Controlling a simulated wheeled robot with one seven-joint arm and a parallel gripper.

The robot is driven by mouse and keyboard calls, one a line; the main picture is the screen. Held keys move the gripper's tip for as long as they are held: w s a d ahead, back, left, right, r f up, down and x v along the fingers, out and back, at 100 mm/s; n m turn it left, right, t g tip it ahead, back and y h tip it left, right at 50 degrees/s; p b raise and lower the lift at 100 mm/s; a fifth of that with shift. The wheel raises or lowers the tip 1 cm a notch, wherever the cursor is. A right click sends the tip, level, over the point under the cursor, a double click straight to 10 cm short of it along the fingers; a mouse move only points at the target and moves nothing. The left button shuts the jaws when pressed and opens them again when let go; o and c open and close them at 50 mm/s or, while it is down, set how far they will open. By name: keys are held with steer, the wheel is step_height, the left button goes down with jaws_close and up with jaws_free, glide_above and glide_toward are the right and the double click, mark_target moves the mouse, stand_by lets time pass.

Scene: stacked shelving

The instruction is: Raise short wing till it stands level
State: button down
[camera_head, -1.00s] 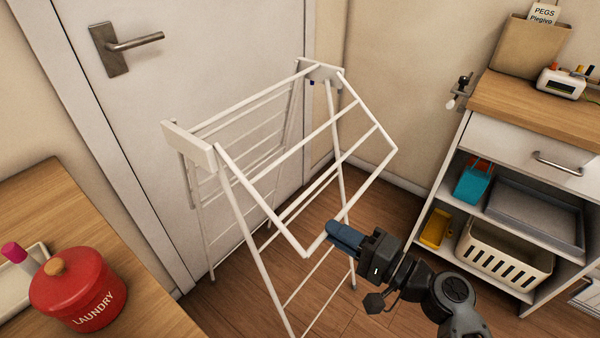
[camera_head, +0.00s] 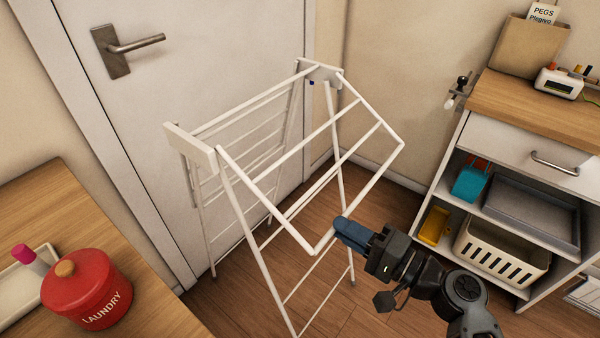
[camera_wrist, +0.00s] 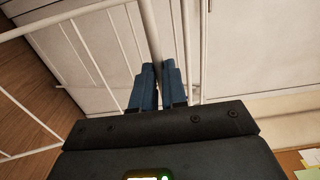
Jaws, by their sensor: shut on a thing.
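A white drying rack (camera_head: 190,147) stands on the wooden floor in front of the door. Its short wing (camera_head: 272,203) hangs out on the right side, sloping down from the rack's top toward me, so it is tilted and not level. My gripper (camera_head: 345,232) is shut on the wing's outer bar (camera_head: 362,189), close to its near lower corner. In the wrist view my gripper's blue fingers (camera_wrist: 158,80) lie on either side of a white bar (camera_wrist: 151,40). The part of the bar between the fingers is hidden.
A white door with a handle (camera_head: 128,45) is behind the rack. A shelf unit (camera_head: 500,127) with a basket (camera_head: 500,250) and bins stands at right. A wooden counter (camera_head: 150,310) with a red laundry pot (camera_head: 86,290) is at left front.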

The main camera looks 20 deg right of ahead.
steer(key=shift+s+d+r+p, duration=0.15)
steer(key=shift+s+r+p, duration=0.1)
steer(key=shift+r, duration=0.2)
steer(key=shift+s+d+r+p, duration=0.15)
steer(key=shift+r+p, duration=0.1)
steer(key=shift+r, duration=0.15)
steer(key=shift+s+d+r+p, duration=0.2)
steer(key=shift+r+p, duration=0.3)
steer(key=shift+r, duration=0.2)
steer(key=shift+s+d+r+p, duration=0.1)
steer(key=shift+s+r+p, duration=0.15)
steer(key=shift+r+p, duration=0.35)
steer(key=shift+s+d+r+p, duration=0.2)
steer(key=shift+r+p, duration=0.2)
steer(key=shift+r, duration=0.35)
steer(key=shift+s+d+r+p, duration=0.1)
steer(key=shift+s+r+p, duration=0.1)
steer(key=shift+r+p, duration=0.75)
steer(key=shift+s+d+r+p, duration=0.15)
steer(key=shift+r+p, duration=0.5)
steer(key=shift+r, duration=0.5)
